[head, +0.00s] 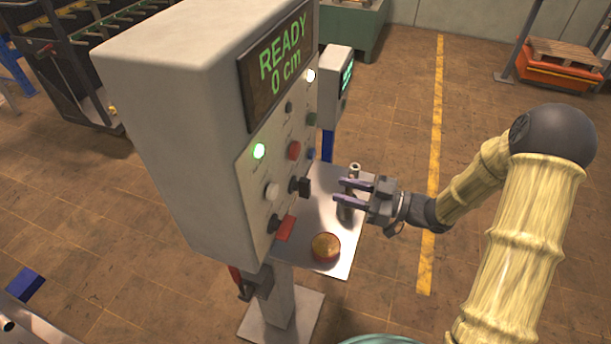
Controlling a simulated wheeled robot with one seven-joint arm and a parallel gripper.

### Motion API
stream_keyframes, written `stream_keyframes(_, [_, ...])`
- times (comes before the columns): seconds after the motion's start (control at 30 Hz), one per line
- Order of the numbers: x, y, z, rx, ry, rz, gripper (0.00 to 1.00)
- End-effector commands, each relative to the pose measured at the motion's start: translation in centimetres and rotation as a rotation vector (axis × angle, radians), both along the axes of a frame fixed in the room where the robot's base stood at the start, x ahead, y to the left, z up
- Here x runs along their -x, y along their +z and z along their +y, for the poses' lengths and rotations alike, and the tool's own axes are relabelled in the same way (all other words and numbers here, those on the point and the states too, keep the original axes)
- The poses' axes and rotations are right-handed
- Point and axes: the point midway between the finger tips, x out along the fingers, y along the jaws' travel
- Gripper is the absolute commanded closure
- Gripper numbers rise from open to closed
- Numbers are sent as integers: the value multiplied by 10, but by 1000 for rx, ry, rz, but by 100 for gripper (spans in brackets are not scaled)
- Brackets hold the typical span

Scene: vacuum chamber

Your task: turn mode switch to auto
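The grey control box (180,110) stands on a post, with its button panel facing right. Its display (278,62) reads "READY 0 cm". A black rotary switch (303,187) juts from the lower panel; a black knob with a red handle (284,228) sits below it. The labels are too small to read, so I cannot tell which is the mode switch or its setting. My gripper (337,191) is open and empty, its two fingers pointing left at the black switch. It appears a short gap away from it.
Below my gripper, a metal shelf (335,263) holds a round red-rimmed object (326,247) and a metal cylinder (355,172). A smaller box (335,85) stands behind.

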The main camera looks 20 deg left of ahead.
Motion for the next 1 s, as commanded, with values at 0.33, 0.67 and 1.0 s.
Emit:
stream_keyframes(0.33, [-4, 2, 63, 0, 4, 0, 64])
stream_keyframes(0.67, [-8, 1, 102, 1, 0, -1, 64])
stream_keyframes(1.0, [-8, 0, 103, 1, -1, -1, 73])
